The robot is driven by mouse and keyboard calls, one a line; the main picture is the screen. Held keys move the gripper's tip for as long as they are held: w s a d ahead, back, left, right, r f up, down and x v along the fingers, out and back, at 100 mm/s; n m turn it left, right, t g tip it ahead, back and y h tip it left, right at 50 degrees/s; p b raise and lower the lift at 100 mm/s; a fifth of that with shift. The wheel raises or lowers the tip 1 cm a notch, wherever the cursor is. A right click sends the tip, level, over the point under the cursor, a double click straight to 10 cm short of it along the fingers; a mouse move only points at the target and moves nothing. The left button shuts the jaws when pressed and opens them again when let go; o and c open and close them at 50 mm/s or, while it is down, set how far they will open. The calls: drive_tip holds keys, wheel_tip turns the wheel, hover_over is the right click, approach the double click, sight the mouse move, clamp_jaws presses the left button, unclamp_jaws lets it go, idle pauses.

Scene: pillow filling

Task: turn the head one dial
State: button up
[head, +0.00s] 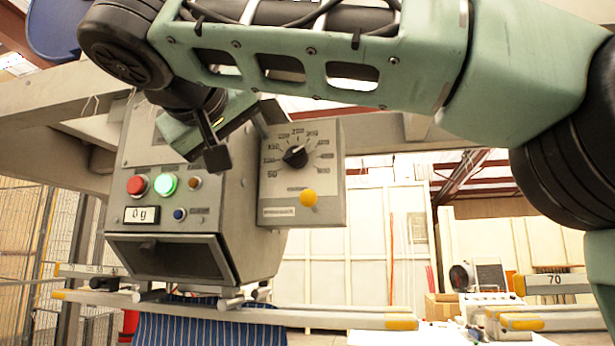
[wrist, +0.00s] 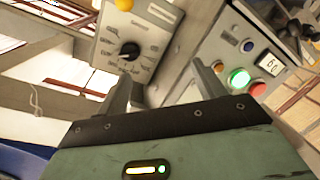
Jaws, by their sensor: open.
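The head one dial (head: 295,157) is a black knob on a grey panel with a numbered scale, on the right side of the grey machine head. It also shows in the wrist view (wrist: 130,50), ahead of my left finger there. My gripper (head: 240,131) is open and empty, up and to the left of the dial in the head view. In the wrist view its two fingers (wrist: 162,90) stand wide apart, with the dial beyond them and not between them. A gap shows between the dial and the fingers.
The machine front (head: 165,235) carries a red button (head: 137,185), a lit green button (head: 165,184) and a small display reading 0 g (head: 141,215). A yellow knob (head: 308,197) sits below the dial. Rails (head: 330,318) and a striped blue cloth (head: 205,325) lie below.

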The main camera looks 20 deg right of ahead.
sight(292, 151)
wheel_tip(292, 151, up, 5)
drive_tip(key=s+d+m+h, duration=0.2)
drive_tip(key=d+m, duration=0.1)
drive_tip(key=p+x, duration=0.5)
drive_tip(key=x, duration=1.1)
drive_tip(key=shift+w+a+r, duration=0.1)
drive_tip(key=shift+a+r, duration=0.1)
drive_tip(key=shift+a, duration=0.05)
drive_tip(key=shift+w+d+f+p, duration=0.1)
drive_tip(key=shift+w+d+p, duration=0.2)
drive_tip(key=shift+w, duration=0.1)
drive_tip(key=c, duration=1)
